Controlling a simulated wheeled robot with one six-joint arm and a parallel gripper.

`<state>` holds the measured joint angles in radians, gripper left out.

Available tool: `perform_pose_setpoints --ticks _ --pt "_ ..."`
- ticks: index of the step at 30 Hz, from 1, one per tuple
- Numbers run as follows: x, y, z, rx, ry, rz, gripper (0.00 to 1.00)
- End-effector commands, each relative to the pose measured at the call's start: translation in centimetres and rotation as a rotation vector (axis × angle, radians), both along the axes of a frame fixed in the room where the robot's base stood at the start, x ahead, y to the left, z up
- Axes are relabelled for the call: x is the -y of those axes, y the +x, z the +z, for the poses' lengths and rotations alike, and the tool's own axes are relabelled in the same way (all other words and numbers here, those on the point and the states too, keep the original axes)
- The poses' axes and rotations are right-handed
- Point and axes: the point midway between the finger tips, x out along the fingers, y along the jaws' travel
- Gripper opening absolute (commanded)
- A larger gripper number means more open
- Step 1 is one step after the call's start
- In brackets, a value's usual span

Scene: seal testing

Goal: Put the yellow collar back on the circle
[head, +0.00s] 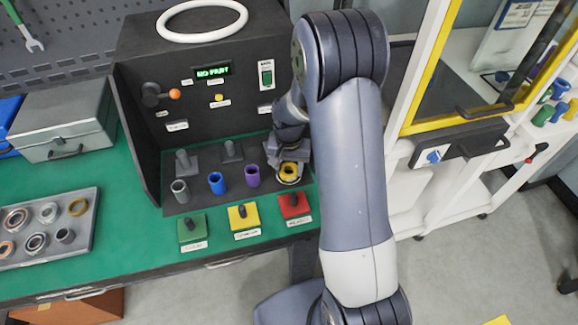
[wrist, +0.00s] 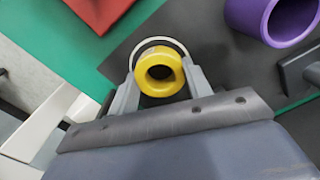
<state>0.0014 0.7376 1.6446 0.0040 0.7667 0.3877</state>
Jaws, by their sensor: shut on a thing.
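The yellow collar (wrist: 160,74) is a short ring with a dark hole, held between the two fingers of my gripper (wrist: 157,80) in the wrist view. A pale circle outline (wrist: 150,42) shows on the dark plate just beyond the collar, and the collar covers part of it. In the head view the collar (head: 289,171) is at the right end of the row of collars, with my gripper (head: 289,165) at it. I cannot tell whether the collar touches the plate.
A purple collar (head: 252,175), a blue collar (head: 216,182) and a grey collar (head: 180,190) stand left of the yellow one. The dark tester housing (head: 137,120) encloses the left and back.

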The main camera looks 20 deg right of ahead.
Motion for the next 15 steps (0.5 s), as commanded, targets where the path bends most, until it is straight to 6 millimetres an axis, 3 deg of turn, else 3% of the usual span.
perform_pose_setpoints --ticks 8,15 --pt "0.0 0.0 -0.05 0.0 0.0 0.0 0.68" --pt "0.0 0.0 0.01 0.0 0.0 0.0 0.68"
